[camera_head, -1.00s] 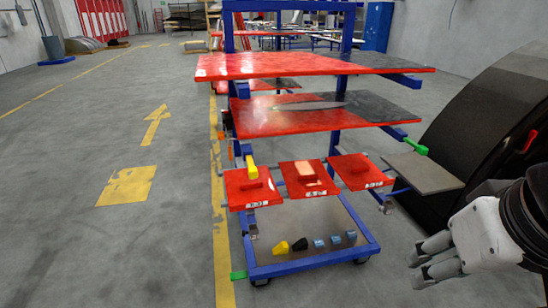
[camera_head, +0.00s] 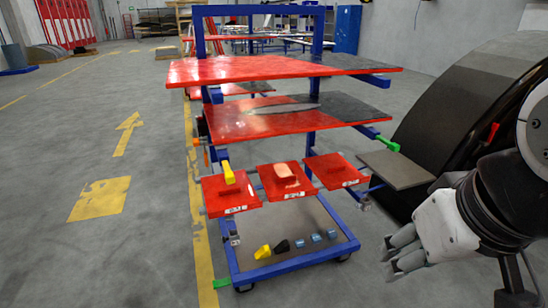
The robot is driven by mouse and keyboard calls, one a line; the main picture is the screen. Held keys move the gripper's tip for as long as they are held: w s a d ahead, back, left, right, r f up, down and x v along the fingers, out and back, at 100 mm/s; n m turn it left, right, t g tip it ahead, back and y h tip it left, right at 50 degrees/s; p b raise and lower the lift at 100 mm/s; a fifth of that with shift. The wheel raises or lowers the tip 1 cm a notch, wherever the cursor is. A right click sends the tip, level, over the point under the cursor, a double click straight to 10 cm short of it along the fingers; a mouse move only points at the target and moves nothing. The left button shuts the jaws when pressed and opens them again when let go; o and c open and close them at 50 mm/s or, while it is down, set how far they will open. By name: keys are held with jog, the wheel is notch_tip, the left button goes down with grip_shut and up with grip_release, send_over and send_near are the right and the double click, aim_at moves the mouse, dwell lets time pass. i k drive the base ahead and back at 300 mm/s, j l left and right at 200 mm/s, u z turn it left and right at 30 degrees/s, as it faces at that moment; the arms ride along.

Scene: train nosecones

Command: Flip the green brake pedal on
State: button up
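The green brake pedal (camera_head: 221,283) is a small flat bar at the lower front left corner of the cart (camera_head: 292,266), close to the floor near a wheel. It looks roughly level, sticking out to the left; its exact tilt is too small to tell. My gripper (camera_head: 391,262) is at the lower right, well to the right of the cart and far from the pedal. Its grey fingers point left and hold nothing that I can see. The gap between them is not clear from this angle.
The blue-framed cart carries red shelves (camera_head: 215,70) and several red trays. Yellow, black and blue pieces lie on its bottom shelf. A green handle (camera_head: 387,143) and grey side plate (camera_head: 398,169) stick out right. A big black curved body stands at right. Floor left of the cart is clear.

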aim_at(223, 283)
jog(key=u, duration=0.7)
jog(key=k+j+z, duration=0.1)
jog(key=j, duration=0.2)
jog(key=k+j+z, duration=0.1)
jog(key=i+j, duration=0.15)
jog(key=i, duration=0.25)
jog(key=i+j, duration=0.15)
jog(key=i, duration=0.25)
jog(key=i+j, duration=0.1)
jog(key=i, duration=0.3)
